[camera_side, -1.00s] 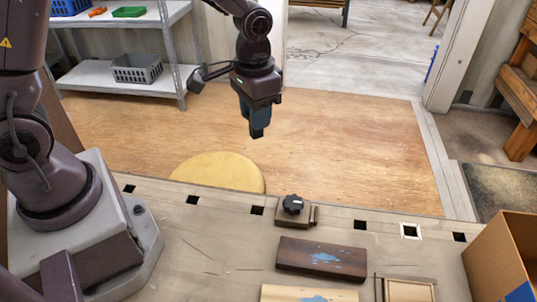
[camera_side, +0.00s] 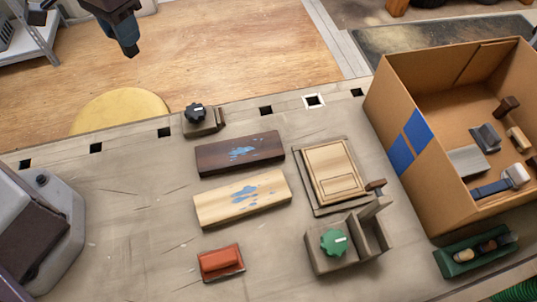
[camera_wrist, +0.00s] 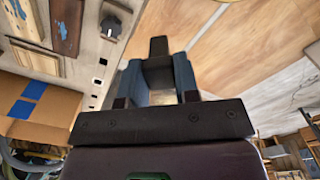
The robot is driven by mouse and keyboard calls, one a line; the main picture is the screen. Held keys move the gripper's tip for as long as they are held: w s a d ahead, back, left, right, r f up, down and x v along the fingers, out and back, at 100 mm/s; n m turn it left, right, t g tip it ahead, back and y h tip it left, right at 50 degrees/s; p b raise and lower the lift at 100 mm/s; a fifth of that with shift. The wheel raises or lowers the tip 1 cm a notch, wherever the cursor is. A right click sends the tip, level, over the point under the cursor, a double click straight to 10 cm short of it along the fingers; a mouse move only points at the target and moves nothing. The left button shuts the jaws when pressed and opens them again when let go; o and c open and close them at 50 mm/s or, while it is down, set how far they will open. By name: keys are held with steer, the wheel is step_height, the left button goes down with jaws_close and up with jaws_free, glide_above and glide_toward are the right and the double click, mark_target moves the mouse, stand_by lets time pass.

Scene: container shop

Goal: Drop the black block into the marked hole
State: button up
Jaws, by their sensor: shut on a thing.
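The black block (camera_wrist: 158,47) is held between the blue fingers of my gripper (camera_wrist: 159,70), its end sticking out past them in the wrist view. In the side view, my gripper (camera_side: 124,34) is at the upper left, cut by the top edge, with the block's dark tip (camera_side: 133,51) showing below the fingers. It hangs in the air, apart from the bench. The marked hole (camera_side: 313,101) has a white square outline and lies along the bench's far edge, right of my gripper in the picture. It looks empty.
Other unmarked holes (camera_side: 265,110) line the same edge. A black-knobbed fixture (camera_side: 196,113) stands between holes. Paint-stained boards (camera_side: 240,153), a framed panel (camera_side: 333,175), a green-knobbed fixture (camera_side: 335,243) and a cardboard box (camera_side: 405,150) occupy the bench. A round yellow top (camera_side: 122,110) is beyond the edge.

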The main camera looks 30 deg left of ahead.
steer(key=s+d+f+m, duration=0.1)
steer(key=s+d+m, duration=0.3)
steer(key=s+d, duration=0.65)
steer(key=s+d+f+m, duration=0.2)
steer(key=s+d+m, duration=0.45)
steer(key=d, duration=0.75)
steer(key=w+d+f, duration=0.2)
steer(key=d+f, duration=0.1)
steer(key=w+d+f+n, duration=0.1)
steer(key=w+d+f, duration=0.1)
steer(key=d+f, duration=0.1)
steer(key=w+d+f+n, duration=0.1)
steer(key=w+d+f, duration=0.1)
steer(key=d+f, duration=0.1)
steer(key=shift+w+d+n, duration=0.2)
steer(key=shift+d+n, duration=0.05)
steer(key=shift+d, duration=0.65)
steer(key=shift+w+d+f, duration=0.15)
steer(key=shift+d+f, duration=0.05)
steer(key=shift+f, duration=1.7)
